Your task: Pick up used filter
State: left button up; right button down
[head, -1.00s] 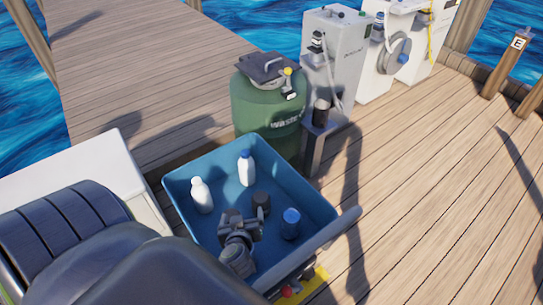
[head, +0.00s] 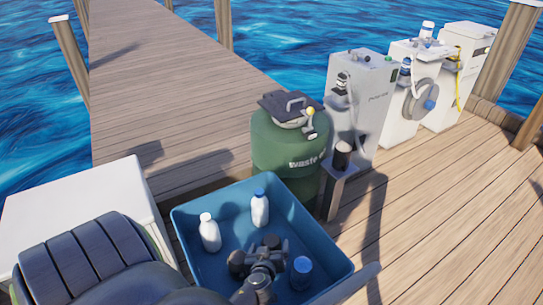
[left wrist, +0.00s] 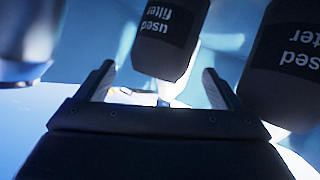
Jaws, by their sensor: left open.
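A dark cylinder, the used filter (head: 272,240), shows partly in the blue bin (head: 188,236) in the head view, mostly hidden by my left gripper (head: 260,262). In the left wrist view, one dark cylinder labelled "used filter" (left wrist: 168,50) hangs upside down in the picture, beyond and between the open fingers of my left gripper (left wrist: 157,88). A second dark cylinder with the same label (left wrist: 285,65) is to the right, outside the right finger. The left gripper holds nothing; contact with either cylinder cannot be told. My right gripper is not in view.
Two white bottles (head: 210,232) (head: 260,207) and a blue canister (head: 301,273) stand in the bin around the gripper. A green waste drum (head: 285,150) stands behind the bin. A dark cylinder (head: 342,155) sits on a grey stand to the right.

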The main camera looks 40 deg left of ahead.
aim_at(271, 240)
pick_arm(q)
jog(key=shift+x, duration=2.7)
jog(key=shift+c, duration=0.2)
jog(key=c, duration=1.2)
